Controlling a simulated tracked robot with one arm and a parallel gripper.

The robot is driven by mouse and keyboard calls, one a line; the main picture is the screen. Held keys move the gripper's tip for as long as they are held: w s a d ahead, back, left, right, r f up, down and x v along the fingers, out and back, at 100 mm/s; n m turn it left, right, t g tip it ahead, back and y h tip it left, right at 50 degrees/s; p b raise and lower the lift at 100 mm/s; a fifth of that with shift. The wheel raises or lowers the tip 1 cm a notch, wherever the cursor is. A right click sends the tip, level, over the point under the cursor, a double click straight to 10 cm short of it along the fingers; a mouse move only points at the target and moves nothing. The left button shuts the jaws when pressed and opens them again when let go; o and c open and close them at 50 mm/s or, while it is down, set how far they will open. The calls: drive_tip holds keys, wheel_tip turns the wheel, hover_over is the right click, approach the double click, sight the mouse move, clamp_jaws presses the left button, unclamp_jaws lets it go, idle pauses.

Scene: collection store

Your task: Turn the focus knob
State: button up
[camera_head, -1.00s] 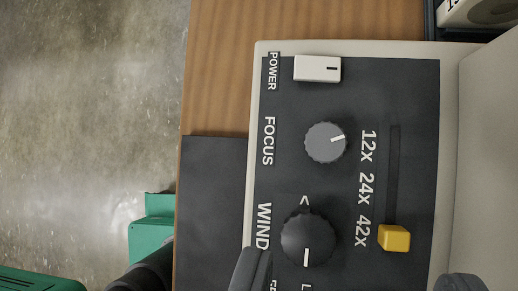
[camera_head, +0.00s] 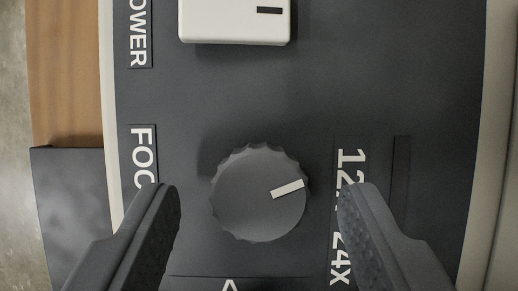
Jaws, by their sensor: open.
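The focus knob (camera_head: 258,200) is a grey, ridged round knob with a white pointer mark aimed to the right and slightly up. It sits on the dark control panel (camera_head: 330,80), beside the partly covered FOCUS label (camera_head: 143,150). My gripper (camera_head: 257,195) is open, with one dark finger on each side of the knob. A gap shows between each finger and the knob. The fingers cover part of the FOCUS label and part of the magnification labels. I cannot tell how far the fingertips are above the panel.
A white power switch (camera_head: 235,22) lies above the knob in the picture. To the right is the slider slot (camera_head: 401,170) beside the magnification labels. The panel's pale casing edge (camera_head: 108,100) and the wooden table (camera_head: 65,90) are at left.

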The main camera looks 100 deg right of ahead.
drive_tip(key=shift+a+f, duration=0.2)
drive_tip(key=shift+f, duration=0.2)
drive_tip(key=c, duration=1)
drive_tip(key=shift+o, duration=0.2)
